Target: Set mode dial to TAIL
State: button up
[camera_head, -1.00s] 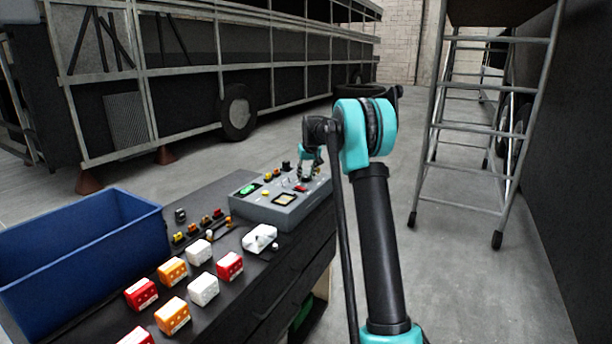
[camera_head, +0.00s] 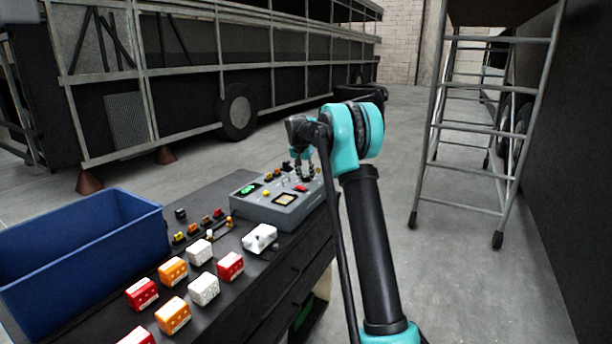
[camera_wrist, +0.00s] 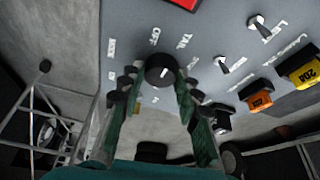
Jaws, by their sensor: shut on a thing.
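The mode dial is a round black knob (camera_wrist: 161,70) with a white pointer mark, on the grey panel face (camera_wrist: 205,25) in the wrist view. In the head view my gripper (camera_head: 305,172) reaches down to the far right part of the grey control box (camera_head: 270,212); the dial is hidden there by the gripper.
Toggle switches (camera_wrist: 258,24) and orange and yellow breakers (camera_wrist: 260,101) sit beside the dial. A blue bin (camera_head: 110,245) and several red, orange and white blocks (camera_head: 203,288) are on the bench. A ladder (camera_head: 470,130) stands right.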

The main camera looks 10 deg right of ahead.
jog(key=shift+m+h, duration=0.4)
jog(key=shift+m, duration=0.8)
jog(key=shift+g, duration=0.3)
jog(key=o, duration=1.2)
jog(key=shift+c, duration=0.2)
jog(key=shift+a+r, duration=0.1)
jog(key=v, duration=1.1)
jog(key=shift+r, duration=0.35)
jog(key=shift+s+a, duration=0.15)
